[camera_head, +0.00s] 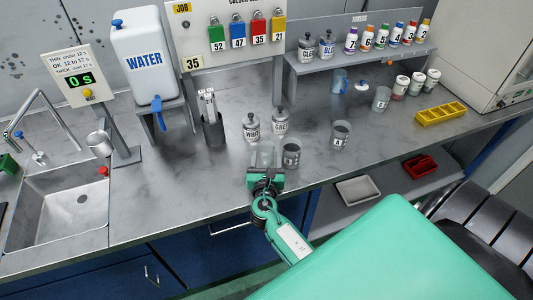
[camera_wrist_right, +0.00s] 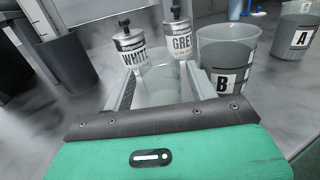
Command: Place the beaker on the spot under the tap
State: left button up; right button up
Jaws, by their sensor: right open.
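A clear glass beaker (camera_head: 264,155) stands on the grey bench near its front edge. My right gripper (camera_head: 265,172) is open, with its fingers on either side of the beaker; this also shows in the right wrist view, where the beaker (camera_wrist_right: 160,85) is between the fingers. I cannot tell whether the fingers touch it. A white WATER container (camera_head: 142,55) with a blue tap (camera_head: 158,112) is raised on a grey stand at the back left. The bench spot under that tap is partly hidden by the stand. My left gripper is not in view.
Cup B (camera_head: 291,153) is close right of the beaker, with cup A (camera_head: 341,134) beyond. WHITE (camera_head: 251,127) and GREY (camera_head: 280,121) bottles stand just behind. A dark tool holder (camera_head: 213,130) is left, before the stand. The sink (camera_head: 65,212) is far left.

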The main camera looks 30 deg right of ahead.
aim_at(267, 145)
jog(key=shift+w+d+r, duration=0.1)
jog(key=shift+w+d, duration=0.05)
jog(key=shift+w, duration=0.1)
jog(key=shift+p+x, duration=0.95)
jog(key=shift+x, duration=1.4)
jog(key=c, duration=0.8)
